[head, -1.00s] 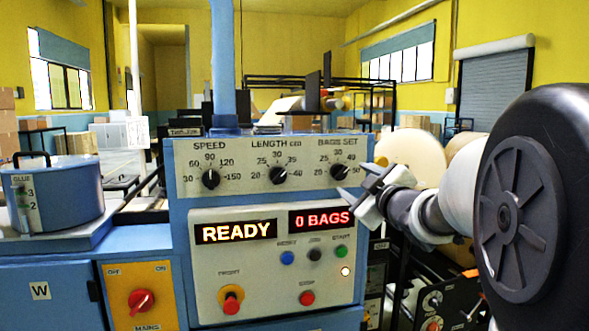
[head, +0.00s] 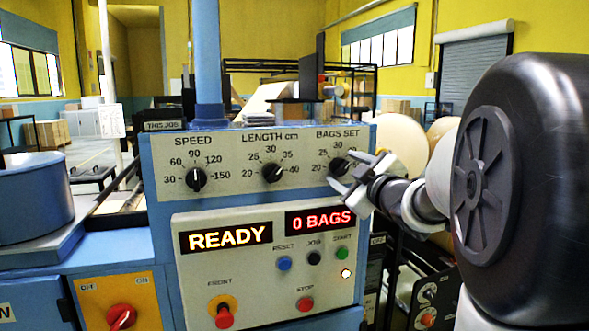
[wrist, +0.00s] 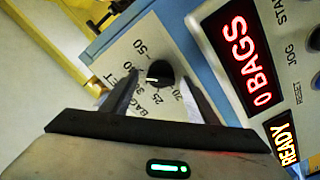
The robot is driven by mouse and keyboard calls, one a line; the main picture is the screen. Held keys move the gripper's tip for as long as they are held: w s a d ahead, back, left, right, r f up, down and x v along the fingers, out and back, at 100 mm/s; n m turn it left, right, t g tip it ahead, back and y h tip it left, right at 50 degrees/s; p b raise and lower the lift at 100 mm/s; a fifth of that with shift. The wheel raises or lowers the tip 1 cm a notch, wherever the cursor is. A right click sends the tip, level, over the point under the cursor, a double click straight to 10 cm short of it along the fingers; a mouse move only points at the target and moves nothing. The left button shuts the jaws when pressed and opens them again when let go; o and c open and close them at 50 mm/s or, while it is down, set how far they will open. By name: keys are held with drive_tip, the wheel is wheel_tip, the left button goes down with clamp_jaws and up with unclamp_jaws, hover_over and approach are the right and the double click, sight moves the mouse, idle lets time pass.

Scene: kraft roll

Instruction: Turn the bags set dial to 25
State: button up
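The bags set dial (head: 340,166) is a black round knob at the right end of the grey panel's dial row. In the wrist view the dial (wrist: 161,74) sits ahead of my fingertips, roughly between their lines. Its white mark points left there, toward the 30 to 40 side of the scale; the exact number is hard to read. My gripper (head: 346,173) is open close to the dial, coming from the right. Its fingers (wrist: 163,98) are spread apart in the wrist view, with a gap to the knob. The finger covers the right part of the scale in the head view.
The length dial (head: 272,173) and speed dial (head: 196,179) are left of it. Below are the READY display (head: 226,237), the red 0 BAGS display (head: 320,219), small buttons and a red stop button (head: 305,304).

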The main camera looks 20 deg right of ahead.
drive_tip(key=c, duration=1)
drive_tip(key=shift+c, duration=0.2)
drive_tip(key=shift+f+b, duration=0.1)
drive_tip(key=shift+b, duration=0.25)
drive_tip(key=n+b, duration=0.3)
drive_tip(key=shift+f+n+b, duration=0.15)
drive_tip(key=shift+n+b, duration=0.25)
drive_tip(key=n+b, duration=0.4)
drive_tip(key=n, duration=0.1)
drive_tip(key=shift+n, duration=0.3)
drive_tip(key=n+b, duration=0.4)
drive_tip(key=n, duration=0.1)
drive_tip(key=shift+n+b, duration=1)
drive_tip(key=shift+n, duration=0.6)
